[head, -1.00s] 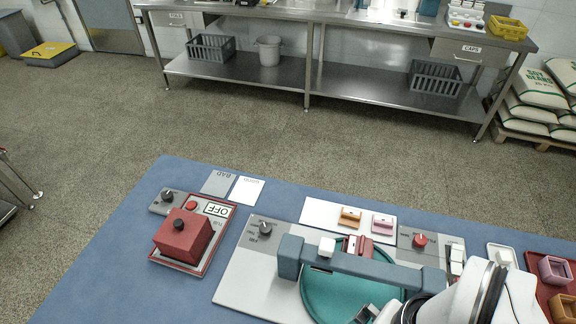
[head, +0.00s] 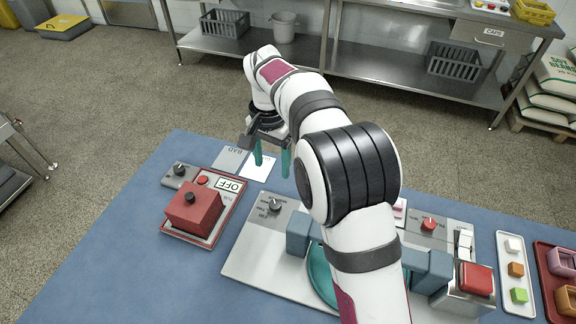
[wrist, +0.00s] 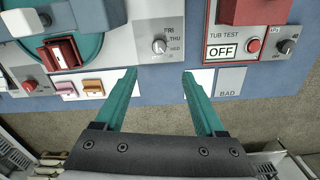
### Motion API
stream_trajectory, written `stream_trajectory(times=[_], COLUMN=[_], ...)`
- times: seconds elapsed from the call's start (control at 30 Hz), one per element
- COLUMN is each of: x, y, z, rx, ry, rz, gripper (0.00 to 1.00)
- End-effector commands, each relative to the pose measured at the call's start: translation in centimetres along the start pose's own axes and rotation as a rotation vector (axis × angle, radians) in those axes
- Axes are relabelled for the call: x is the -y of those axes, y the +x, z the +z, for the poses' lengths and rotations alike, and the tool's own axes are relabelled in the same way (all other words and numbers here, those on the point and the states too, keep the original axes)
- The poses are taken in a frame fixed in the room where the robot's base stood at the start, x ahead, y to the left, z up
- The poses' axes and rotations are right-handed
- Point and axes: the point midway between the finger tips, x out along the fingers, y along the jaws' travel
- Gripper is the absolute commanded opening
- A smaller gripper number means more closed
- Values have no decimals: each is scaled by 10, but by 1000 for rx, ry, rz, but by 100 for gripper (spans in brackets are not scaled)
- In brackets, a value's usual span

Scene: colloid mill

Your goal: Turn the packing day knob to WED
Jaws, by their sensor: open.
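The day knob (head: 275,208) sits on the white panel (head: 240,262), left of the blue handle bar. In the wrist view the round grey knob (wrist: 160,46) has labels FRI, THU and WED down its right side. I cannot tell which label its pointer faces. My gripper (head: 272,160) is open and empty, with teal fingers pointing down above the far edge of the blue table, beyond the knob. In the wrist view the spread fingers (wrist: 159,76) lie on the table-edge side of the knob, apart from it.
A red box with a black knob (head: 193,209) stands beside the OFF sign (head: 229,186). A small grey dial (head: 180,170) and the BAD card (head: 230,158) lie near the far edge. My arm covers much of the teal disc (head: 321,278). A tray of blocks (head: 512,245) stands right.

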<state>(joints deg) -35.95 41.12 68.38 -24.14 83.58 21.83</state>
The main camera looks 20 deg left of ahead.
Motion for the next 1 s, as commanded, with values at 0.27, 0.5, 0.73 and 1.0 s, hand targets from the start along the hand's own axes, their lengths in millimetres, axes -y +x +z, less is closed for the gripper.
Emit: stream_trajectory(times=[0.27,0.5,0.73,1.0], x=[-2,-2,-2,-2], y=[73,132,151,151], z=[1,0,0,0], rx=[4,3,1,1], ry=[0,1,1,1], rz=[4,2,-1,-1], gripper=[72,72,72,65])
